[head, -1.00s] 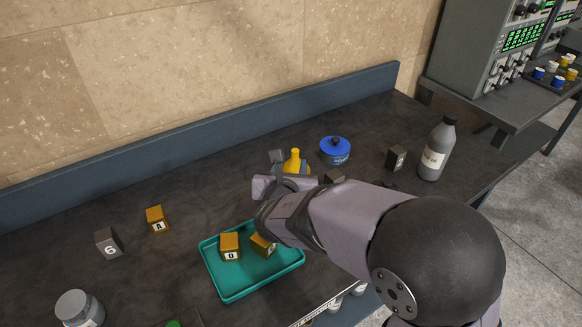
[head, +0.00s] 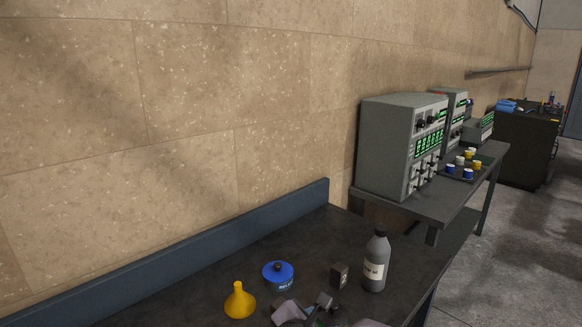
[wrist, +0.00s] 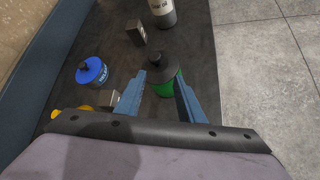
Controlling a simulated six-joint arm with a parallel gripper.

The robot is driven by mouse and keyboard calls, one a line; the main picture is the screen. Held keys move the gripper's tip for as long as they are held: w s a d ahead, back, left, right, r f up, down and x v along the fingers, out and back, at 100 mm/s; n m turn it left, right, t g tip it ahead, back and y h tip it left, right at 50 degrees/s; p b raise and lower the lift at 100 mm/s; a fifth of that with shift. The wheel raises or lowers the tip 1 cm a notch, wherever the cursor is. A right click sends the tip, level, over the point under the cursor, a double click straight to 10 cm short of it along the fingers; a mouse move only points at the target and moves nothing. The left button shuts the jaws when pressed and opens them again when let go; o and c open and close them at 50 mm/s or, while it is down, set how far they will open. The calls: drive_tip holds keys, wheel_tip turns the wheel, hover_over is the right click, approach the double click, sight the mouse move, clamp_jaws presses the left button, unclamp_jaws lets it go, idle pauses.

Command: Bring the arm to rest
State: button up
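My gripper (head: 304,311) shows at the bottom edge of the head view, in front and to the right of the yellow funnel. In the wrist view, the two blue-grey fingers of my gripper (wrist: 159,85) stand well apart. A green container with a dark top (wrist: 162,74) shows between and beyond the fingertips; I see no grip on it. The rest of my arm is mostly out of the head view.
On the bench (head: 215,290) are a yellow funnel (head: 239,303), a blue lidded tin (head: 278,276), a dark block (head: 339,275) and a grey bottle (head: 375,262). An instrument (head: 400,148) stands on a side table. The bench ends at the right, with floor beyond.

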drive_tip(key=s+d+m+g, duration=0.1)
drive_tip(key=d+m, duration=0.1)
drive_tip(key=s+d+f+m+g, duration=0.1)
drive_tip(key=s+d+m, duration=0.1)
drive_tip(key=s+d+f+m+g, duration=0.1)
drive_tip(key=s+d+m, duration=0.1)
drive_tip(key=d, duration=0.1)
drive_tip(key=shift+s+f+h+p, duration=0.25)
drive_tip(key=shift+h+p, duration=0.1)
drive_tip(key=shift+h, duration=0.05)
drive_tip(key=s+d+f+m+g+y+p, duration=0.1)
drive_tip(key=s+f+m+g+y, duration=0.15)
drive_tip(key=s+m, duration=0.6)
drive_tip(key=s+f+m+g+y+p, duration=0.2)
drive_tip(key=s+m+g+y, duration=0.15)
drive_tip(key=s+m, duration=0.5)
wheel_tip(320, 180, down, 30)
drive_tip(key=w+m+b, duration=0.1)
drive_tip(key=w+b, duration=0.1)
drive_tip(key=b, duration=2.8)
drive_tip(key=shift+r+m+b, duration=0.15)
drive_tip(key=shift+m+b, duration=0.15)
drive_tip(key=shift+m, duration=0.1)
drive_tip(key=shift+o, duration=0.6)
